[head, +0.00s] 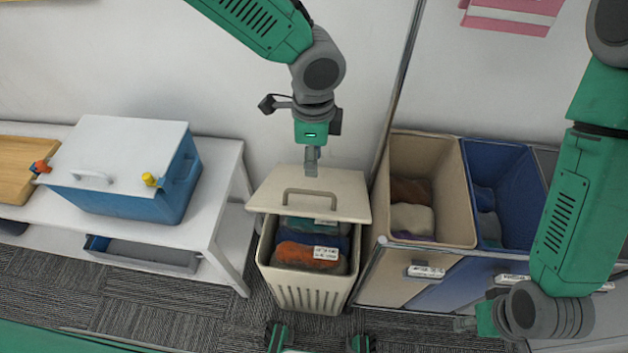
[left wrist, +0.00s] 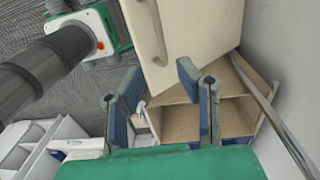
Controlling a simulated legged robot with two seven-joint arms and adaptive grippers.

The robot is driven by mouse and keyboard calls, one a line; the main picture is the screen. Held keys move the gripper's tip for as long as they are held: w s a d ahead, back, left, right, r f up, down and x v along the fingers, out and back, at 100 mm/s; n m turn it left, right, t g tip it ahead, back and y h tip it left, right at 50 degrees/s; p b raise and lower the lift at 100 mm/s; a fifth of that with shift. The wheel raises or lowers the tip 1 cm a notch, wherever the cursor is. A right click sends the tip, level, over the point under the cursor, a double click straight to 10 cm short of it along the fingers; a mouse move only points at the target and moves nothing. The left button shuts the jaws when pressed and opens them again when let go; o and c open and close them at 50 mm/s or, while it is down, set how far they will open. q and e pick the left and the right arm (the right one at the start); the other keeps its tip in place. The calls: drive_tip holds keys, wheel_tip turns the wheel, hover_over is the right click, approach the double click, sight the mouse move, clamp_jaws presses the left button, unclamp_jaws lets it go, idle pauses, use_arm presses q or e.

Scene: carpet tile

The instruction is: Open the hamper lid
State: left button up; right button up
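The cream hamper (head: 310,298) stands on the floor in the middle of the head view, with slotted front. Its lid (head: 345,200) has a beige handle (head: 311,197) and is partly open: its front edge is off the front rim, and orange and blue cloth (head: 308,253) shows below it. In the left wrist view the lid (left wrist: 195,30) and handle show at the top. My left gripper (head: 312,162) is at the lid's back edge; whether it touches is unclear. Its fingers (left wrist: 160,95) are apart with nothing between them. My right gripper (head: 470,323) is low at right, its fingers unclear.
A tan bin (head: 455,195) and a blue bin (head: 520,185) stand close right of the hamper. A white table (head: 228,175) with a blue cooler (head: 180,180) stands at left. The wall is close behind. Carpet (head: 150,315) is free at lower left.

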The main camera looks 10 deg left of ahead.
sight(314, 192)
use_arm(q)
wheel_tip(314, 192, down, 10)
drive_tip(key=shift+s+d+f, duration=0.1)
drive_tip(key=shift+f, duration=0.1)
clamp_jaws()
